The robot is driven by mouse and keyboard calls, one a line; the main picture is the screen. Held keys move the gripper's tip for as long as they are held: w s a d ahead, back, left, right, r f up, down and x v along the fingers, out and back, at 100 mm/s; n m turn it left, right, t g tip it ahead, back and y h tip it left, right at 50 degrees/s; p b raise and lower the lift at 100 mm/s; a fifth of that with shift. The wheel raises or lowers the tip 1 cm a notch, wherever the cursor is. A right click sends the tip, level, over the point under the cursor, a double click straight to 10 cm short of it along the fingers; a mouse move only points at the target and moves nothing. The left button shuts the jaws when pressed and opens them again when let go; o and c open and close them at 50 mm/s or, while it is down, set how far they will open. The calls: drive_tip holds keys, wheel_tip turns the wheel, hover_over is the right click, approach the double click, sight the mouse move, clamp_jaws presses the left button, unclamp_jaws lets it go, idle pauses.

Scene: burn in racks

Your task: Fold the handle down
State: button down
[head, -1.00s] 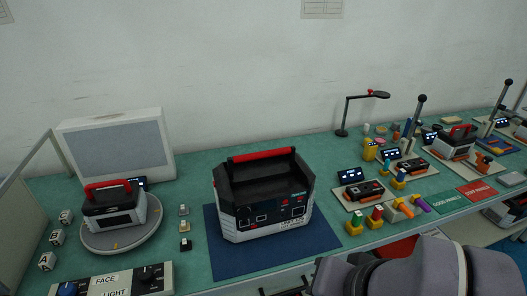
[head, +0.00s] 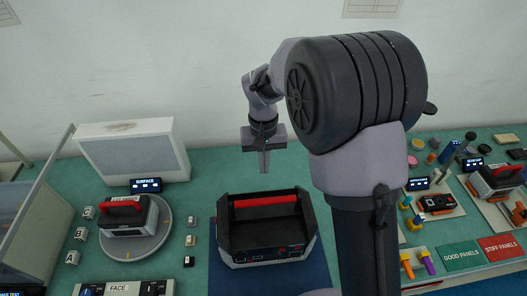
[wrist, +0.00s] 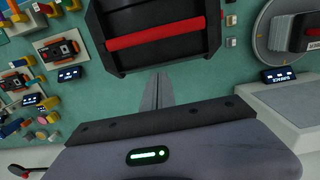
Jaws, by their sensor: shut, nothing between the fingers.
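The dark box (head: 268,250) with a grey lower body stands on a blue mat (head: 225,275) on the bench. Its handle with a red grip (head: 265,201) crosses the open-looking black top near the back; I cannot tell exactly how far it is tilted. In the wrist view the red grip (wrist: 155,31) spans the box top (wrist: 150,60). My gripper (head: 264,170) is shut and empty, pointing down behind the box, apart from the handle. Its closed fingers also show in the wrist view (wrist: 159,88), just short of the box's rim.
A smaller box with a red handle (head: 122,205) sits on a round turntable (head: 150,245) at left, before a white panel unit (head: 135,150). Small blocks (head: 190,240) lie between. At right stand panels, coloured parts and a green plate (head: 460,256). My arm hides the right middle.

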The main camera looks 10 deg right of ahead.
wheel_tip(320, 180, down, 4)
drive_tip(key=shift+d+f+b, duration=0.1)
drive_tip(key=shift+f+b, duration=0.05)
drive_tip(key=shift+b, duration=0.25)
drive_tip(key=shift+s+f+b, duration=0.15)
drive_tip(key=shift+s+f, duration=0.15)
drive_tip(key=shift+s, duration=0.65)
drive_tip(key=shift+s+f+b, duration=0.15)
drive_tip(key=shift+s+f, duration=0.1)
drive_tip(key=shift+s, duration=0.7)
drive_tip(key=shift+b, duration=0.35)
